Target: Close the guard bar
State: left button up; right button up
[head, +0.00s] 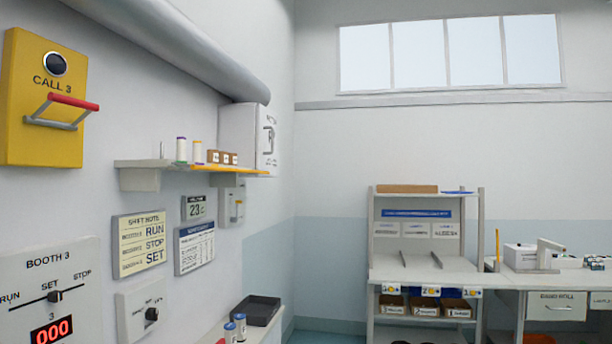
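A yellow box (40,145) marked CALL 3 is mounted on the left wall at the upper left. It has a round dark button (55,64) at its top. A bar with a red grip (74,102) and grey side arms stands out from the box front below the label; it looks like the guard bar. The bar is lowered and sits clear of the button, which is uncovered. Neither of my grippers shows in the head view.
Below the box is the BOOTH 3 panel (25,270) with a knob (54,296) and a red 000 display (52,331). A wall shelf (140,175) with spools juts out to the right. A shelving unit (425,270) and a bench (550,280) stand at the far wall.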

aim_at(194, 167)
jog(key=u, duration=0.1)
jog(key=i, duration=1.15)
jog(key=u, duration=0.65)
